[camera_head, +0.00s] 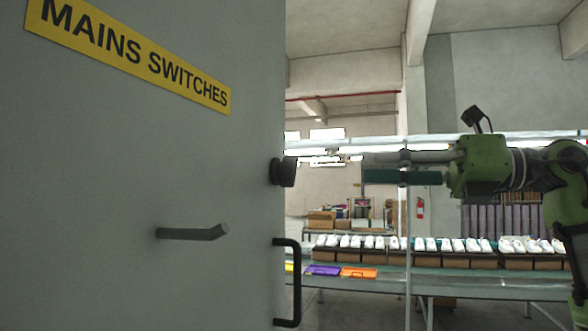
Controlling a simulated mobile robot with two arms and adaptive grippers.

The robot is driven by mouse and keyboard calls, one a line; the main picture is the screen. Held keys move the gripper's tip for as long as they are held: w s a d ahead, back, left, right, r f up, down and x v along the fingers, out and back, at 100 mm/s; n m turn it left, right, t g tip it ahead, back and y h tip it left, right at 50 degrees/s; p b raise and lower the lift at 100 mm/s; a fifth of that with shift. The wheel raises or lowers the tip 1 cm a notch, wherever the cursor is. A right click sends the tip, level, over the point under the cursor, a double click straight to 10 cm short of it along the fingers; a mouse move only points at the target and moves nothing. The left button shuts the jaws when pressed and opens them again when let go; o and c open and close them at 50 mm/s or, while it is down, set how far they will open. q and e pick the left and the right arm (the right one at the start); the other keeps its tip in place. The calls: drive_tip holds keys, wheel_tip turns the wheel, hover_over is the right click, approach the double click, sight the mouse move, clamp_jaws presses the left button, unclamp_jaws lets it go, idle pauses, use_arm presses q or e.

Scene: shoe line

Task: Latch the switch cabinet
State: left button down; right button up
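The switch cabinet's grey door (110,130) fills the left half of the head view, with a yellow "MAINS SWITCHES" label (130,48). A grey lever handle (192,233) on it points right, nearly level. A round black knob (282,172) and a black bar handle (287,282) stick out at its right edge. My green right arm comes in from the right. My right gripper (366,167) points left, apart from the knob in the picture. I cannot tell whether it is open, and nothing is clearly held. My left gripper is not in view.
Behind is a line table (460,286) with a row of white shoes (430,244) on brown boxes. A purple tray (323,270) and an orange tray (358,272) lie on it. A thin pale post (407,290) stands near the middle. A red extinguisher (420,208) hangs farther back.

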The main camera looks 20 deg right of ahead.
sight(296, 170)
drive_tip(key=p+x, duration=0.4)
drive_tip(key=x, duration=0.8)
drive_tip(key=shift+w+a+r, duration=0.1)
drive_tip(key=shift+w, duration=0.05)
drive_tip(key=shift+x, duration=0.8)
drive_tip(key=shift+c, duration=0.4)
clamp_jaws()
